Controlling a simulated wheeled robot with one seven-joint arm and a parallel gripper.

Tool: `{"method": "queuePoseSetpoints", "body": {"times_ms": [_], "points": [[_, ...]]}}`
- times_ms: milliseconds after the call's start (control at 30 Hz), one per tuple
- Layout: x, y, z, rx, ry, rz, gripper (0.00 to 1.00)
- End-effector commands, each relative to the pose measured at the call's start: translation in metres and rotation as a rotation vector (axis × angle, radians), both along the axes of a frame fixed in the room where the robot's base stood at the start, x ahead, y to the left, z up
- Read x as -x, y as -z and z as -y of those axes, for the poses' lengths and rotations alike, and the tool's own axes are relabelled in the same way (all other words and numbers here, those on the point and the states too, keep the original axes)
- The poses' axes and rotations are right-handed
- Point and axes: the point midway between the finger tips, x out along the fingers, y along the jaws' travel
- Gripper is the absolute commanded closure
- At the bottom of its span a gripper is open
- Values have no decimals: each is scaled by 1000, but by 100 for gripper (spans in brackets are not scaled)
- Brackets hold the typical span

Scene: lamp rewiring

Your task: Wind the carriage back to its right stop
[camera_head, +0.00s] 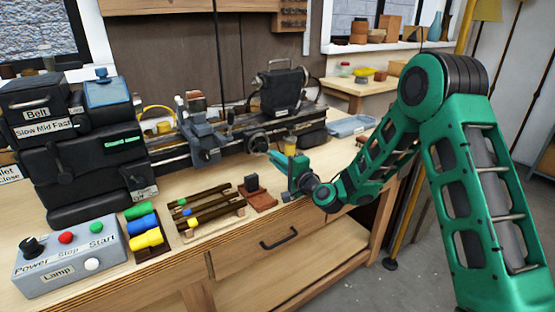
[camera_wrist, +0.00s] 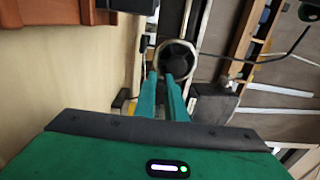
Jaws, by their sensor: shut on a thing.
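The lathe stands along the back of the bench in the head view. Its carriage (camera_head: 207,147), grey-blue, sits on the bed toward the headstock side, with clear bed to its right. A dark round handwheel (camera_head: 257,141) is at the front of the bed, right of the carriage. In the wrist view the handwheel (camera_wrist: 177,60) shows a pale rim and dark hub. My gripper (camera_head: 272,156) reaches it from the lower right. In the wrist view my gripper (camera_wrist: 161,76) has its fingertips at the wheel's lower left rim, shut on it. The exact contact and the right stop cannot be made out.
The tailstock (camera_head: 284,92) stands at the bed's right end. A small amber pot (camera_head: 290,146) is close behind my gripper. A brown block with a black post (camera_head: 257,193) and a rod rack (camera_head: 203,208) lie in front. A blue-grey tray (camera_head: 350,125) is to the right.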

Motion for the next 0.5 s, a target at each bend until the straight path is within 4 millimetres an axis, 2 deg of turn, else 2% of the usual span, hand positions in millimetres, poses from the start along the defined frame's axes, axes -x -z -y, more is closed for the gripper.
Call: {"method": "queuePoseSetpoints", "body": {"times_ms": [67, 500], "points": [[3, 7, -2, 6, -1, -8, 100], [13, 9, -18, 8, -5, -9, 100]]}}
